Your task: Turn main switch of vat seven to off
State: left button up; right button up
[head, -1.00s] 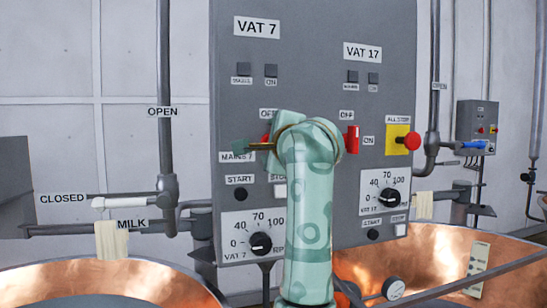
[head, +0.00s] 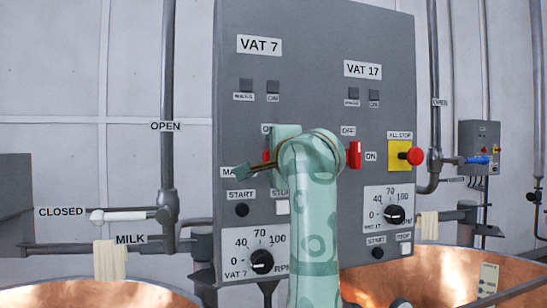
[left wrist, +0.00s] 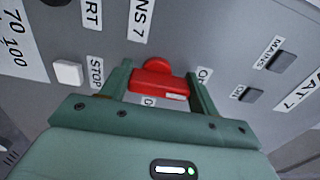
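The panel marked VAT 7 (head: 259,44) fills the middle of the head view. Its red main switch (head: 267,156) shows only as a sliver beside my left gripper (head: 262,154). An OFF label (left wrist: 204,75) is partly covered by one finger, and the ON label (left wrist: 149,102) is partly covered too. Which mark the switch points at I cannot tell. My right gripper is not in view.
The VAT 17 red switch (head: 354,155) and the yellow all-stop plate (head: 393,157) with its red button (head: 416,156) are to the right. A speed dial (head: 262,262) sits below. Copper vats (head: 100,293) stand at the bottom left and right.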

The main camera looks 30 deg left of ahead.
pick_arm(q)
jog(key=o, duration=0.3)
jog(key=shift+o, duration=0.2)
jog(key=b+v, duration=0.1)
jog(key=v, duration=1.5)
jog(key=shift+s+b, duration=0.15)
jog(key=shift+b, duration=0.2)
jog(key=shift+f, duration=0.1)
